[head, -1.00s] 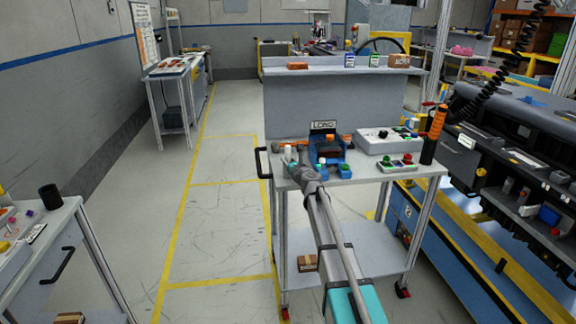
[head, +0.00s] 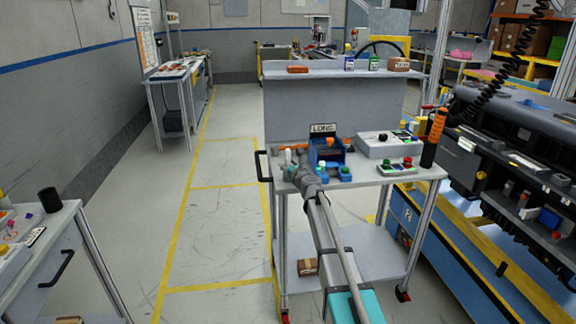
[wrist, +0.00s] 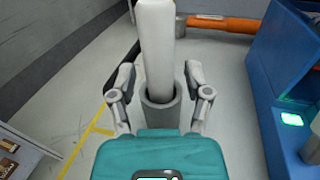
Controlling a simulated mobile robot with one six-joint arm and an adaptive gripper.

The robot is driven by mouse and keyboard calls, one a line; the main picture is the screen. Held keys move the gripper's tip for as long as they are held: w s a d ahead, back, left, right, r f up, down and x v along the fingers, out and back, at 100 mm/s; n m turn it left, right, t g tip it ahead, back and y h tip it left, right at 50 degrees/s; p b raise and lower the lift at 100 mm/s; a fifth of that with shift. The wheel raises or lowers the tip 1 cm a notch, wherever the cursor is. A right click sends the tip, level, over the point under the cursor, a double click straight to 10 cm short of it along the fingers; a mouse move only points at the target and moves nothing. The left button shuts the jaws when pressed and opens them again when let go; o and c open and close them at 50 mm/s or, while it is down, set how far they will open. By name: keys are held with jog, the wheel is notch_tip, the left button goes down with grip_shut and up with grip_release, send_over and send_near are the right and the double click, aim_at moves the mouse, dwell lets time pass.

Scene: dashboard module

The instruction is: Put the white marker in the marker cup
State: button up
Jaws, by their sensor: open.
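The white marker (wrist: 156,45) stands upright in the wrist view, with its lower end inside a round grey holder (wrist: 161,117). In the head view a small white upright thing (head: 288,157) at the cart's left looks like it. My gripper (wrist: 161,88) is open, one finger on each side of the marker and holder. I see gaps on both sides. In the head view my gripper is small and its fingers are unclear. A dark cup (head: 49,199) stands on the left bench. I cannot tell whether it or the grey holder is the marker cup.
A blue device (head: 328,151) stands right of my gripper; its blue side (wrist: 270,85) is close in the wrist view. An orange-handled tool (wrist: 222,23) lies behind the marker. A grey control box (head: 385,144) is farther right. Open floor separates the cart and left bench (head: 40,235).

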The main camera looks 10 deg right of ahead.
jog(key=shift+r, duration=0.15)
jog(key=v, duration=1.2)
dwell(0.7)
jog(key=s+a+f+n+g+y, duration=0.1)
jog(key=s+a+f+n+g, duration=0.45)
jog(key=s+n, duration=0.4)
jog(key=s+a+f+n+g+y, duration=0.2)
jog(key=s+a+f+n+g, duration=0.35)
jog(key=n, duration=0.65)
jog(key=s+d+f+n+g+h, duration=0.3)
jog(key=s+d+n, duration=0.1)
jog(key=s, duration=0.5)
jog(key=s+d+f+n+g+h, duration=0.3)
jog(key=s+n, duration=0.4)
jog(key=s, duration=0.3)
jog(key=shift+d+f+h, duration=0.45)
jog(key=shift+f+h, duration=0.35)
jog(key=shift+w+n, duration=0.1)
jog(key=shift+n, duration=0.15)
jog(key=shift+r, duration=0.1)
